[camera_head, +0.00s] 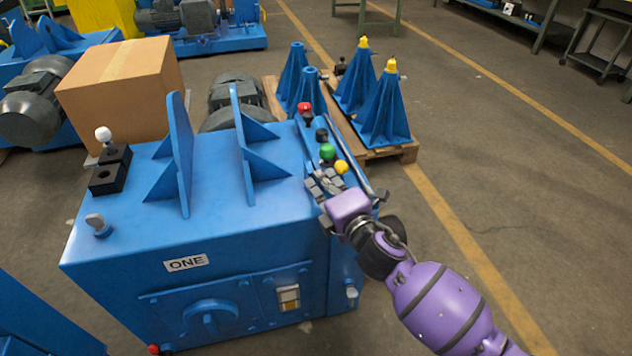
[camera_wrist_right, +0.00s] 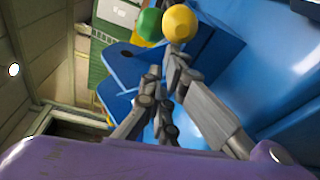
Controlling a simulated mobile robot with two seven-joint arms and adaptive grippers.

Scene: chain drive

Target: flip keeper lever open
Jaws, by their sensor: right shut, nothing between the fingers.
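Several knobbed levers stand along the right edge of the blue machine's top: a red knob (camera_head: 305,108), a black knob (camera_head: 321,134), a green knob (camera_head: 327,152) and a yellow knob (camera_head: 341,167). I cannot tell which one, if any, is the keeper lever. My right gripper (camera_head: 325,182) is shut and empty beside the yellow knob, low over the machine's right edge. In the right wrist view its fingers (camera_wrist_right: 166,88) come together just below the yellow knob (camera_wrist_right: 180,23), with the green knob (camera_wrist_right: 149,25) behind; contact is unclear. My left gripper is not in view.
The blue machine (camera_head: 120,215) carries upright blue brackets (camera_head: 181,150) and a black block with a white knob (camera_head: 103,134). A cardboard box (camera_head: 120,90) stands behind it. Blue pedestals (camera_head: 383,115) stand on a pallet (camera_head: 405,150) at the back. Floor at right is clear.

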